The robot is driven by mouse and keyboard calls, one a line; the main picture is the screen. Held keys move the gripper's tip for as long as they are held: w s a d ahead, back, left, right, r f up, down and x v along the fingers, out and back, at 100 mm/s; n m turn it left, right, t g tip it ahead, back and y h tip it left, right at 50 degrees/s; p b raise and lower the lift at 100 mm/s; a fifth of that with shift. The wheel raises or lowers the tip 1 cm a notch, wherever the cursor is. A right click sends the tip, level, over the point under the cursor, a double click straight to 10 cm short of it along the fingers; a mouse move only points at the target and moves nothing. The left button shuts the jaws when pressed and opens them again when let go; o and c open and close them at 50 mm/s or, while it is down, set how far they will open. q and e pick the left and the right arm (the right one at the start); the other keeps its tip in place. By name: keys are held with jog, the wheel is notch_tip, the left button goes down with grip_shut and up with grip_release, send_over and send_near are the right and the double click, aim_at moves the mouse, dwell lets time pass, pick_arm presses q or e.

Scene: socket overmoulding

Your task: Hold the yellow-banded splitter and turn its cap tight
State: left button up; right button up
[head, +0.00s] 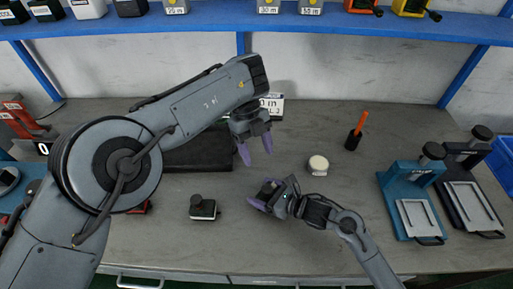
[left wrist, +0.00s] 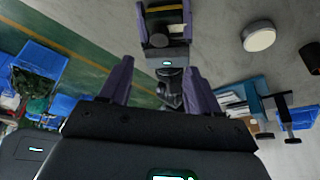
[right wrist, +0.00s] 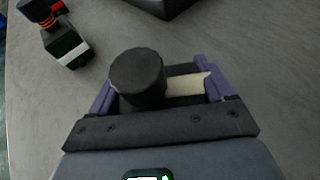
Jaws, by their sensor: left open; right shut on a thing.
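My right gripper (head: 258,200) is shut on a dark splitter (right wrist: 184,72) with a round black cap (right wrist: 138,76) and a pale cream-yellow stripe, low over the bench. The cap stands up between the purple fingers in the right wrist view. The splitter also shows in the left wrist view (left wrist: 165,17), beyond the left fingertips. My left gripper (head: 254,152) is open and empty, fingers pointing down, above and behind the held splitter and apart from it. Most of the splitter's body is hidden by the right fingers.
Another dark, black-capped unit (head: 203,209) stands on the bench to the left. A round cream-topped thing (head: 318,163) and a black cup with an orange stick (head: 354,139) stand right. Blue (head: 411,205) and black (head: 471,190) presses are farther right. A dark box (head: 200,153) lies behind.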

aim_at(266, 188)
pick_arm(q)
jog(key=shift+r, duration=0.15)
jog(key=s+d+f+n, duration=0.1)
jog(key=f, duration=0.3)
jog(key=s+d+f+n, duration=0.1)
jog(key=f, duration=0.2)
jog(key=s+d+f+n+t+h, duration=0.1)
jog(key=s+f, duration=0.1)
jog(key=f, duration=0.2)
jog(key=shift+f+n, duration=0.3)
dwell(0.7)
